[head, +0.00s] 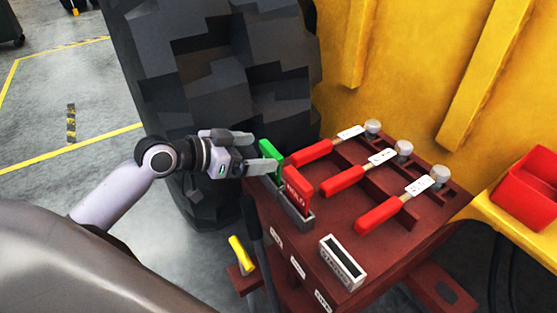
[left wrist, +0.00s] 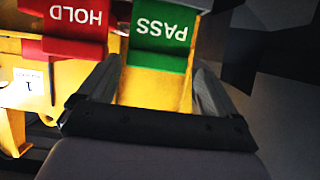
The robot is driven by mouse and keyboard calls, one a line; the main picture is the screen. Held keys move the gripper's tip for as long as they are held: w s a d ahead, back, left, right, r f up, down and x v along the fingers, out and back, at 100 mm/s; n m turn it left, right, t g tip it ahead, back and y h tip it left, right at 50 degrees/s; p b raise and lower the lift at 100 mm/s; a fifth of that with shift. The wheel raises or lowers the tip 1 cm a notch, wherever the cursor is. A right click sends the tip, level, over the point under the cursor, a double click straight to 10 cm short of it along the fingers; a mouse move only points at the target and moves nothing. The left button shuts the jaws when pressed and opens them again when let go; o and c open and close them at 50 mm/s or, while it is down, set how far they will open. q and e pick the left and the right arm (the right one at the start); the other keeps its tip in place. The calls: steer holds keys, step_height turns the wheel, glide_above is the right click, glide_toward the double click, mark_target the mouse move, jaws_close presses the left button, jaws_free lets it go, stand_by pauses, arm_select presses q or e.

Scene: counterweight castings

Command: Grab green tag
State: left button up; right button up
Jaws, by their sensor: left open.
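The green tag (head: 268,152) stands upright at the left edge of the dark red bench, beside the red tag (head: 297,188). In the left wrist view the green tag (left wrist: 162,38) reads PASS upside down, and the red tag (left wrist: 75,28) reads HOLD. My left gripper (head: 264,153) is open and reaches in from the left, its fingers at the green tag. In the left wrist view the gripper's fingers (left wrist: 157,66) lie to either side below the green tag, with nothing gripped between them. My right gripper is in neither view.
A grey holder (head: 302,218) carries the tags on the dark red bench (head: 295,242). Several red-handled levers (head: 343,181) lie to the right. A small counter box (head: 342,262) sits in front. A big black tyre (head: 215,90) stands behind, and a red bin (head: 528,190) is far right.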

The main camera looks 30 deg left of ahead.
mark_target(267, 154)
arm_select(q)
steer(key=shift+x, duration=3.2)
steer(key=shift+s+d+f, duration=0.15)
steer(key=shift+d, duration=0.05)
steer(key=c, duration=0.7)
